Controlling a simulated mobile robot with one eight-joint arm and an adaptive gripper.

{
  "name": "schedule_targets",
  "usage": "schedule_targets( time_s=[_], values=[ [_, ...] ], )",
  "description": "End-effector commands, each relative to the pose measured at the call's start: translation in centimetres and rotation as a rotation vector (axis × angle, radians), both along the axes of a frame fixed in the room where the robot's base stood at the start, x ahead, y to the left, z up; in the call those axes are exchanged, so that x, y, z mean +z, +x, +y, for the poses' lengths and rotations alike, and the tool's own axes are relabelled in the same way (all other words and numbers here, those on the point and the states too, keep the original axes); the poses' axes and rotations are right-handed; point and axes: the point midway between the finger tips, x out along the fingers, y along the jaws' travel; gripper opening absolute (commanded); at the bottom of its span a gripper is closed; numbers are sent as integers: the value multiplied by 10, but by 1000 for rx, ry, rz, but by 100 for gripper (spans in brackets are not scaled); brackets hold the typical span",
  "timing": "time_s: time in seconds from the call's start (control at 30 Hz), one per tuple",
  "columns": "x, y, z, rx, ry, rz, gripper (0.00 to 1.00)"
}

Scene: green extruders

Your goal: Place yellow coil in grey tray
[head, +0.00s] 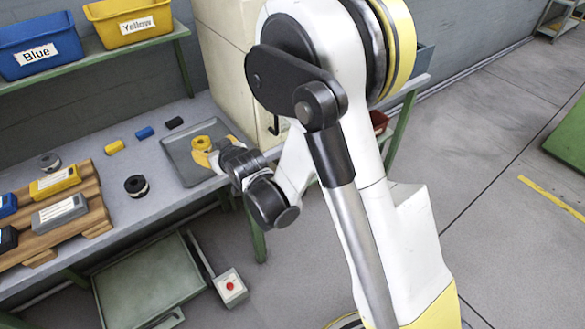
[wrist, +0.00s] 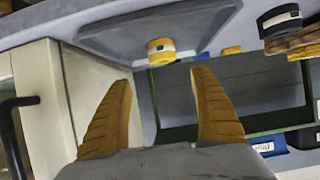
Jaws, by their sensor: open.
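The yellow coil (head: 202,142) sits in the grey tray (head: 177,148) on the workbench, near the tray's far edge. My gripper (head: 207,157) is beside the coil in the head view and partly overlaps the tray. In the wrist view my gripper (wrist: 163,77) is open, with its two orange-yellow fingers apart and nothing between them. The coil lies beyond the fingertips, apart from them. Part of the tray is hidden behind my wrist.
A black coil (head: 136,185) and a grey coil (head: 50,161) stand left of the tray. Small yellow (head: 114,147), blue (head: 145,132) and black (head: 174,122) blocks lie behind. A wooden pallet (head: 93,208) holds several boxes. A beige cabinet (head: 226,60) stands close behind the tray.

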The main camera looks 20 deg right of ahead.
Motion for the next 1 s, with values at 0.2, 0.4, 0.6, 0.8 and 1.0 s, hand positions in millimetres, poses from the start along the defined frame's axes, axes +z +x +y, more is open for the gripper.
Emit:
schedule_targets(
  time_s=[0.2, 0.4, 0.6, 0.8, 1.0],
  values=[
    [59, -34, -47, -60, -24, 96, 73],
    [106, -100, -99, -126, -46, 214, 73],
    [128, -186, -141, -191, -59, 332, 73],
    [128, -263, -167, -242, -65, 432, 73],
    [122, -299, -176, -265, -67, 479, 73]
  ],
)
